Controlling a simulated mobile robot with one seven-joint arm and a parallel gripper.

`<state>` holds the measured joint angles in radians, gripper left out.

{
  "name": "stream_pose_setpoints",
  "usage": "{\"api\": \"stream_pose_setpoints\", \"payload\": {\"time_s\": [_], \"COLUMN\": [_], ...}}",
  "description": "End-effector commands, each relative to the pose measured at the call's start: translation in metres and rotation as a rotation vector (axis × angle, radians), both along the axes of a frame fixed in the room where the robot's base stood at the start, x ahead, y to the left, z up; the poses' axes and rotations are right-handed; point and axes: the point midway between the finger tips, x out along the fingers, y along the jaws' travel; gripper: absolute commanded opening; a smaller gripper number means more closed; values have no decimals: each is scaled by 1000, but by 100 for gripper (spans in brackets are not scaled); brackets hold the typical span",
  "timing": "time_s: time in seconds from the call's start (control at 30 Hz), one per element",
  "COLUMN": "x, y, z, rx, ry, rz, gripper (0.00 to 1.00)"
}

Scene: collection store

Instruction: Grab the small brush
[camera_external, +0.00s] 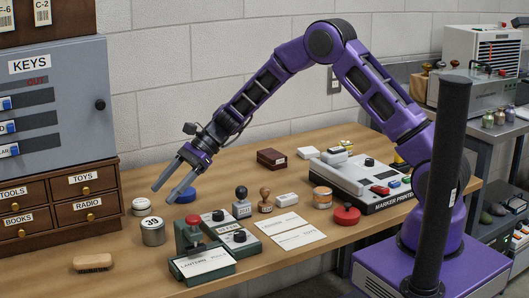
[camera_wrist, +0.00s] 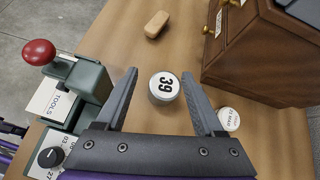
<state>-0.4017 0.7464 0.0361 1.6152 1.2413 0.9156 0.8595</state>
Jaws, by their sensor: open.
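The small brush (camera_external: 93,262) has a tan wooden back and lies on the table at the front left, below the drawer cabinet. In the wrist view the brush (camera_wrist: 157,24) lies at the top, beyond the fingertips. My gripper (camera_external: 164,196) is open and empty, pointing down and left above the table, to the right of the brush and apart from it. In the wrist view, my gripper (camera_wrist: 166,92) has a grey tin marked 39 (camera_wrist: 164,87) showing between its fingers; the tin (camera_external: 152,232) stands on the table below.
The drawer cabinet (camera_external: 62,207) stands behind the brush. A green stamping device with a red knob (camera_external: 200,250) stands right of the tin. A white round lid (camera_external: 142,204) lies behind the tin. Stamps and cards lie further right. The table around the brush is clear.

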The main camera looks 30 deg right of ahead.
Motion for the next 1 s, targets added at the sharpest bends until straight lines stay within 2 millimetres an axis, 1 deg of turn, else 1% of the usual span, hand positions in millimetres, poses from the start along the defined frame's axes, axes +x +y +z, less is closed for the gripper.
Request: {"api": "stream_pose_setpoints", "payload": {"time_s": [0.03,0.1,0.2,0.3,0.37,0.47,0.8,0.9,1.0], "x": [-8,-17,-25,-30,-32,-34,-39,-39,-40], "y": [13,29,45,53,58,73,138,152,160], "z": [-15,-27,-36,-40,-43,-50,-83,-90,-93], "rx": [36,77,113,130,133,134,133,134,134], "ry": [91,199,309,364,376,378,373,374,372], "rz": [-61,-137,-212,-249,-256,-255,-253,-253,-253], "gripper": [70,70,70,70,70,70,70,70,70]}}
